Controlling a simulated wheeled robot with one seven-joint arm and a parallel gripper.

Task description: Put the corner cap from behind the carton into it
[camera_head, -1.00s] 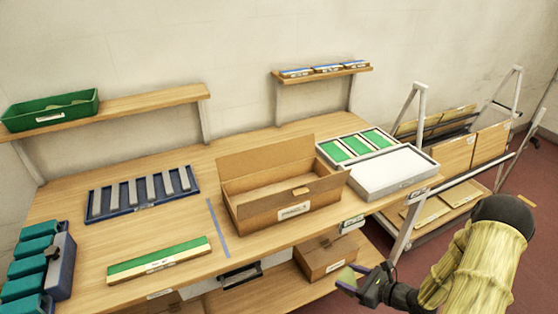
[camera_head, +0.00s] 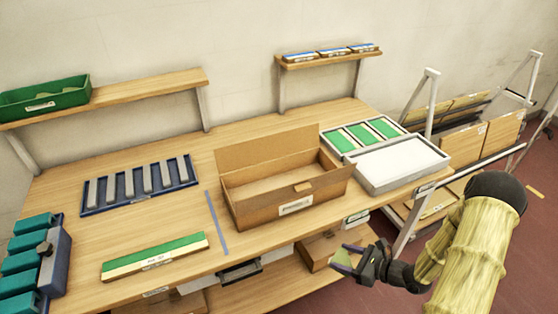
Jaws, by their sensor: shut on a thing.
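The open brown carton (camera_head: 262,214) stands on the wooden bench, its back flap raised and a white label on its front. Its visible inside floor looks empty. My gripper (camera_head: 346,259) is in front of the bench's front edge, to the right of and below the carton. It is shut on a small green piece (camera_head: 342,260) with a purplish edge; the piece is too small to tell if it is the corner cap. The raised flap hides the area directly behind the carton, and no cap shows there.
A white-topped tray (camera_head: 400,165) and a tray of green panels (camera_head: 325,145) sit right of the carton. A blue slotted rack (camera_head: 85,210) and a green-topped strip (camera_head: 155,257) lie left. A lower shelf holds another carton (camera_head: 318,251). A trolley (camera_head: 430,110) stands right.

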